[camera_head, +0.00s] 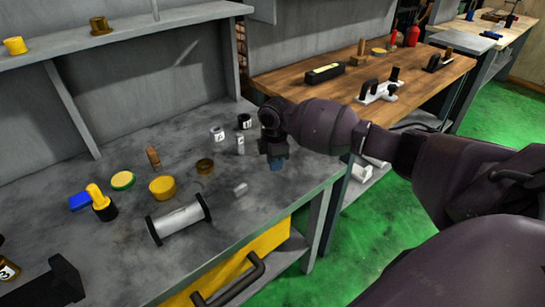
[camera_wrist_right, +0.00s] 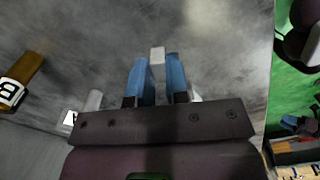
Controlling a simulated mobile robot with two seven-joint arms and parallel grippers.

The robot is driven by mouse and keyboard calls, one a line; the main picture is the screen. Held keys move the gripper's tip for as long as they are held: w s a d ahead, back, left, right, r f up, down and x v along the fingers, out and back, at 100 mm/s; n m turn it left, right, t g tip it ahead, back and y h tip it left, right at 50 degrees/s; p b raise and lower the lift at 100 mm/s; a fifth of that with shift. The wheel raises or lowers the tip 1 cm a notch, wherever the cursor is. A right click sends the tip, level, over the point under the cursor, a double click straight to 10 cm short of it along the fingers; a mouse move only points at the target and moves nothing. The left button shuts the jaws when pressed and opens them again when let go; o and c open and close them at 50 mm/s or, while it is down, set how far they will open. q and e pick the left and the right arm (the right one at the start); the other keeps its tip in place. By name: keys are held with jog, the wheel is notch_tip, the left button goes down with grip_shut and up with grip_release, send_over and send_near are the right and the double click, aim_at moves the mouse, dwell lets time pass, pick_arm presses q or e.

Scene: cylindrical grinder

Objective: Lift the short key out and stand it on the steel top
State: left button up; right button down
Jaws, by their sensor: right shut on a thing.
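My right gripper (camera_head: 277,162) is low over the right part of the grey steel top (camera_head: 120,250), its blue fingers pointing down. In the right wrist view the two blue fingers (camera_wrist_right: 162,78) are shut on a small pale grey block, which I take to be the short key (camera_wrist_right: 157,56); its end shows between the fingertips. The head view does not show the held piece, as the gripper hides it. Another small grey block (camera_head: 240,188) lies on the steel top, left of the gripper.
An upright grey block (camera_head: 240,144), a white labelled cylinder (camera_head: 217,134) and a black one (camera_head: 244,121) stand behind the gripper. The steel top's edge is close on the right.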

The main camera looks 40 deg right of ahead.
jog(key=shift+f, duration=0.65)
pick_arm(q)
jog(key=shift+w+d, duration=0.15)
jog(key=shift+w, duration=0.2)
jog(key=shift+s+f+b, duration=0.15)
jog(key=shift+f+b, duration=0.15)
pick_arm(e)
jog(key=shift+f, duration=0.15)
jog(key=shift+f, duration=0.25)
pick_arm(q)
jog(key=shift+s+f, duration=0.4)
jog(key=shift+s, duration=0.1)
pick_arm(e)
jog(key=shift+f, duration=0.1)
jog(key=shift+f, duration=0.1)
jog(key=c, duration=1.1)
grip_release()
pick_arm(q)
jog(key=shift+w+r, duration=0.35)
jog(key=shift+w, duration=0.15)
pick_arm(e)
jog(key=shift+o, duration=0.3)
